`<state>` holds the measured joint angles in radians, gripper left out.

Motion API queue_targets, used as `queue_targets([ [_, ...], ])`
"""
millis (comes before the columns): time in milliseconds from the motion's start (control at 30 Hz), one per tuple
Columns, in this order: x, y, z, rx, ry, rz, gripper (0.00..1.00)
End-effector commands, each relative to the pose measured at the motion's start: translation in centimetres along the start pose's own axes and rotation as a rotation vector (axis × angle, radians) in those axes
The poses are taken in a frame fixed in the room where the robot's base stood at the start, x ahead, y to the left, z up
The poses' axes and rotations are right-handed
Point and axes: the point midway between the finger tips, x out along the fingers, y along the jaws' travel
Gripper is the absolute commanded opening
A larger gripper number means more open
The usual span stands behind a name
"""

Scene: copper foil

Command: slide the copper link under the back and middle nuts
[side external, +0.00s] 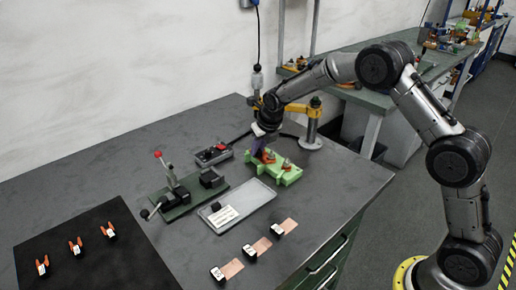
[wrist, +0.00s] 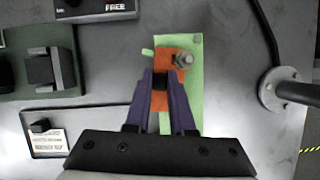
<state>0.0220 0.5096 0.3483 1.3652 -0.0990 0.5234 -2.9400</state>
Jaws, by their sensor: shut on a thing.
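The green fixture (side external: 289,176) stands on the bench in the side view, with metal nuts on studs (side external: 286,163) along its top. My gripper (side external: 258,148) is low over its back end, fingers pointing down. In the wrist view my gripper's purple fingers (wrist: 160,82) are closed about a small black block (wrist: 159,101), which looks like the handle of the copper link. Orange copper-coloured metal (wrist: 164,66) shows ahead of the block, over the green fixture (wrist: 194,85) and beside one nut (wrist: 182,60). I cannot tell whether it lies under that nut. My fingers hide other nuts.
A grey tray (side external: 262,194) with a white label card lies in front of the fixture. A lever device on a green base (side external: 181,207) and a small switch box (side external: 212,155) stand left. A post (side external: 312,125) stands behind right. Several copper strips with black handles (side external: 231,268) lie at front.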

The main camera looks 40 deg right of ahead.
Motion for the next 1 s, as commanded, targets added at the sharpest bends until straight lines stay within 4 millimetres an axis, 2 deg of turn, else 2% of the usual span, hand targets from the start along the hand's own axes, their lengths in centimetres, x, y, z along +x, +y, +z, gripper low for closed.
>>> queue_targets([
  [1000,-0.05,-1.04,0.04,0.001,-0.001,0.000,0.00],
])
